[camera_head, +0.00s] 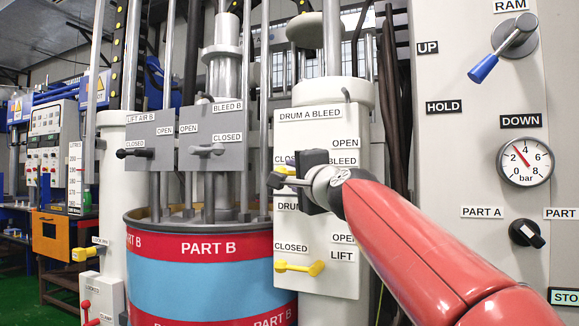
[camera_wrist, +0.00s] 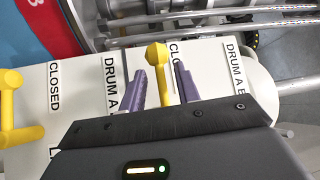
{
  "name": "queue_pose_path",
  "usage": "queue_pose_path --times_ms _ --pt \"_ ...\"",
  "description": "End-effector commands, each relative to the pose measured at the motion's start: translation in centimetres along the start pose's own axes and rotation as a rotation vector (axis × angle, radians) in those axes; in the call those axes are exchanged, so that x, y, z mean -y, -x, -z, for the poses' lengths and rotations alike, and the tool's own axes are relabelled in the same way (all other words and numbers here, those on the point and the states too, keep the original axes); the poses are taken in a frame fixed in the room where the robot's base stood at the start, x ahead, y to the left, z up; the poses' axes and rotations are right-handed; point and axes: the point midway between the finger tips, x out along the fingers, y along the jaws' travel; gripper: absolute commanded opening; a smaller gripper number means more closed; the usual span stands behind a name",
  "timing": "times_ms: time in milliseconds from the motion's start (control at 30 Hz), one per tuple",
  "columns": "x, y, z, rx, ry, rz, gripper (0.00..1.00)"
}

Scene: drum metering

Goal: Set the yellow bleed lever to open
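The yellow bleed lever (camera_wrist: 157,57) is on the white DRUM A BLEED panel (camera_head: 312,133). In the head view a small yellow part of it (camera_head: 284,170) shows by the CLOSED label, and my gripper hides the rest. In the wrist view my gripper (camera_wrist: 161,80) is open, with its two purple fingers on either side of the lever and a visible gap to each. The lever's knob reaches past the fingertips. In the head view my gripper (camera_head: 277,181) is in front of the panel's middle. I cannot tell how deep the fingers reach.
A second yellow lever (camera_head: 300,267), for LIFT, points left toward CLOSED below; it also shows in the wrist view (camera_wrist: 8,105). The PART B drum (camera_head: 205,270) stands close at the left. A grey cabinet (camera_head: 470,175) with a blue-handled RAM lever (camera_head: 490,62) is at the right.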

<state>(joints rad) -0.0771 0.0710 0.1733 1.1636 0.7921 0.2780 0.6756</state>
Motion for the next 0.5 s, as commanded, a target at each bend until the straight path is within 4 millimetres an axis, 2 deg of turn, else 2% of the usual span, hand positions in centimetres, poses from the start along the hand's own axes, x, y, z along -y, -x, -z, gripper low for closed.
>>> queue_pose_path --times_ms 33,200,500 --pt "0.3 -0.9 0.0 0.002 0.0 -0.001 0.32" --pt "0.1 -2.3 0.0 0.001 0.0 -0.001 0.32" --pt "0.0 -2.5 0.0 0.0 0.002 -0.001 0.32"
